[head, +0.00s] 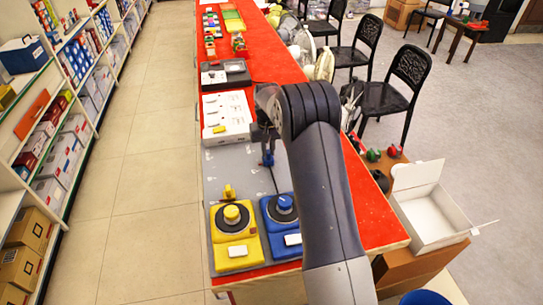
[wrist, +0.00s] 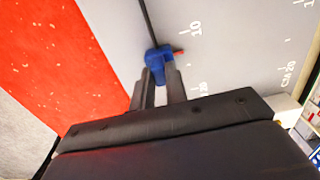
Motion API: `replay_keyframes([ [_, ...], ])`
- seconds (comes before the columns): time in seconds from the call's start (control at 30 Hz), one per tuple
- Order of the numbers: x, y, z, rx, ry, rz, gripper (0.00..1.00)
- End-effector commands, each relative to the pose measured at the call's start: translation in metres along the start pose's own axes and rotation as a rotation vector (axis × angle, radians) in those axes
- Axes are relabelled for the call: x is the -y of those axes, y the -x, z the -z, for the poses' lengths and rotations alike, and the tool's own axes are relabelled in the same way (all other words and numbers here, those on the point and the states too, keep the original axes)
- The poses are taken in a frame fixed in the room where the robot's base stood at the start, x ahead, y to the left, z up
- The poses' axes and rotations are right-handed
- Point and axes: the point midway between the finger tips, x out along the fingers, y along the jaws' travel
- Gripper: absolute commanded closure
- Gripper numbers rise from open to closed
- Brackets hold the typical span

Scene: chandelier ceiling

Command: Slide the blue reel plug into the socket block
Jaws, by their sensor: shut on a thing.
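My gripper (head: 267,158) is over the grey mat in the head view. In the wrist view its two fingers (wrist: 157,82) are shut on the blue reel plug (wrist: 158,62). A dark cable runs from the plug. In the head view it leads toward the blue reel (head: 284,208), which stands at the mat's near end. A small red tip shows beside the plug in the wrist view. A white block (head: 227,106) with small dark marks and a yellow piece lies beyond the mat, left of my gripper; I cannot tell surely whether it is the socket block.
A yellow reel (head: 232,215) with a yellow plug (head: 229,191) stands left of the blue one. A black tray (head: 225,75) lies beyond the white block. The grey mat (head: 232,167) is mostly bare. An open white box (head: 432,205) and black chairs stand at the right.

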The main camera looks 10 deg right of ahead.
Motion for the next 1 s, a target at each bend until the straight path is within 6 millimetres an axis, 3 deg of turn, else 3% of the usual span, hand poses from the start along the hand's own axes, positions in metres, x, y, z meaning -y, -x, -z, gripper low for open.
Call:
replay_keyframes([
  [0.2,0.0,0.002,0.031,-0.002,0.0,0.0,1.0],
  [0.5,0.0,0.002,0.059,-0.002,0.0,0.0,1.0],
  [1.0,0.0,0.001,0.071,-0.002,0.0,0.0,1.0],
])
